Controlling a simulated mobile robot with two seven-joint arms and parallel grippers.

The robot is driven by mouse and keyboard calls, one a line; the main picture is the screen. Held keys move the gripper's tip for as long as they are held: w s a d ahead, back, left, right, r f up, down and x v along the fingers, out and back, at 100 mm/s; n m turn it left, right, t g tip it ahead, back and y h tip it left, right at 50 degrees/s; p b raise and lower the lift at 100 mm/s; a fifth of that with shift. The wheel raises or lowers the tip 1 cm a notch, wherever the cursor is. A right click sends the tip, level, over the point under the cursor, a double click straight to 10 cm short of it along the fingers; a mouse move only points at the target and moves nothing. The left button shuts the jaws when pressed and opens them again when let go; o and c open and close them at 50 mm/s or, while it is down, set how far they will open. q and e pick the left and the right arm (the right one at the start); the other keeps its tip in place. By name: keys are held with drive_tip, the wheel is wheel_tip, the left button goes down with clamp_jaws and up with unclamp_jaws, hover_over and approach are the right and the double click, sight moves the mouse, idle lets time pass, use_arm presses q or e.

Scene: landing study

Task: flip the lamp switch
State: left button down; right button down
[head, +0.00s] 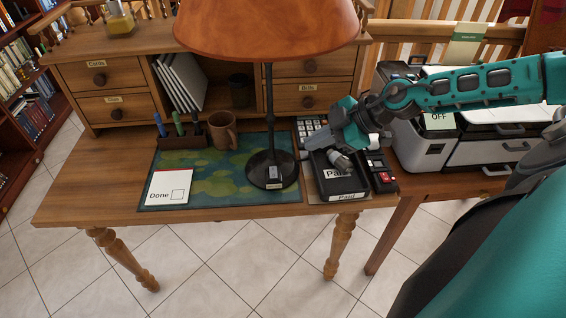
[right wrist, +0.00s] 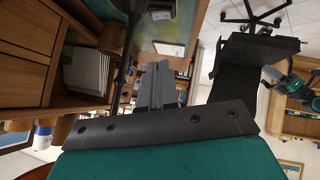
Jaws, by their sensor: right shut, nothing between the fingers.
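The lamp has an orange shade (head: 268,28), a dark pole (head: 269,105) and a round black base (head: 258,175) on the desk mat. A small grey switch (head: 274,172) sits on the front of the base, above a small label. My right gripper (head: 314,141) is shut and empty, to the right of the lamp base and apart from it, over the desk's right part. Its grey fingers (right wrist: 157,84) fill the middle of the right wrist view, with a dark pole (right wrist: 130,45) beside them.
A brown mug (head: 223,130), a pen holder (head: 183,138) and a Done card (head: 169,189) are left of the lamp. A printer (head: 482,150) stands at right.

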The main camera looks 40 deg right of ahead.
hover_over(272, 169)
drive_tip(key=s+d, duration=0.1)
drive_tip(key=s, duration=0.3)
wheel_tip(272, 169, down, 6)
drive_tip(key=f, duration=0.1)
drive_tip(key=w+f, duration=0.1)
drive_tip(key=shift+d+f+p, duration=0.15)
drive_tip(key=shift+f+p, duration=0.2)
drive_tip(key=shift+w+d+f, duration=0.1)
drive_tip(key=shift+w+f, duration=0.1)
drive_tip(key=shift+f, duration=0.2)
drive_tip(key=shift+w+d+f, duration=0.1)
drive_tip(key=shift+w+f, duration=0.05)
drive_tip(key=shift+f, duration=0.25)
